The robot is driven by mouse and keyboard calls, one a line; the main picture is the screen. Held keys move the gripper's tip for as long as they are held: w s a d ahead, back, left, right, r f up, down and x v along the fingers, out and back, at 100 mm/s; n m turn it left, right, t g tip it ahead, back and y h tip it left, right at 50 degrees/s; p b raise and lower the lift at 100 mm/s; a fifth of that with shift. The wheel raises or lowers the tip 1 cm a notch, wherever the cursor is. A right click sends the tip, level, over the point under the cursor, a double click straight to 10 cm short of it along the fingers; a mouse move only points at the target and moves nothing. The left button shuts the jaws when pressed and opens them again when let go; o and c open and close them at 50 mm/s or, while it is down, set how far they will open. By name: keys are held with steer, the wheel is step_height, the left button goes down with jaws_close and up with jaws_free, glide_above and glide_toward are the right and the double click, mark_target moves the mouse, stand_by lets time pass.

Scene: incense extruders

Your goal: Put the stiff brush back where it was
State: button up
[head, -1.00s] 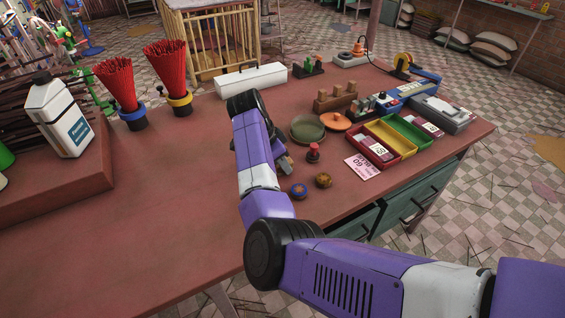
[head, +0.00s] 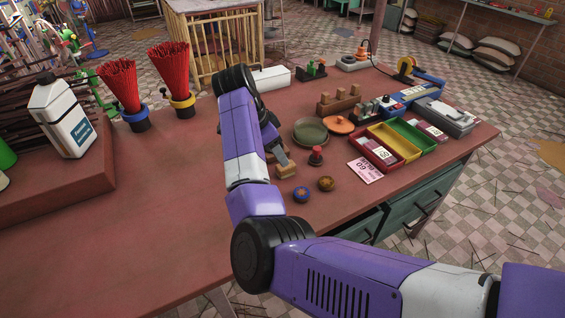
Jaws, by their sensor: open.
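My arm reaches over the red-brown table, and its purple link hides most of my gripper (head: 279,153). Only a grey part of the gripper shows at the link's right side, low over the table. It is open. A small tan-brown piece (head: 286,171) lies just below it, partly covered. It may be the stiff brush, but I cannot tell for sure. I cannot tell whether the fingers touch it. No other brush is clearly visible.
Right of the gripper are a red-knobbed stamp (head: 316,156), two small round pieces (head: 302,194), a green dish (head: 310,131) and coloured trays (head: 392,143). A wooden block holder (head: 339,100) stands behind. Red incense bundles (head: 121,85) stand left. The table's front left is clear.

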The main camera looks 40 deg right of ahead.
steer(key=shift+v, duration=2.35)
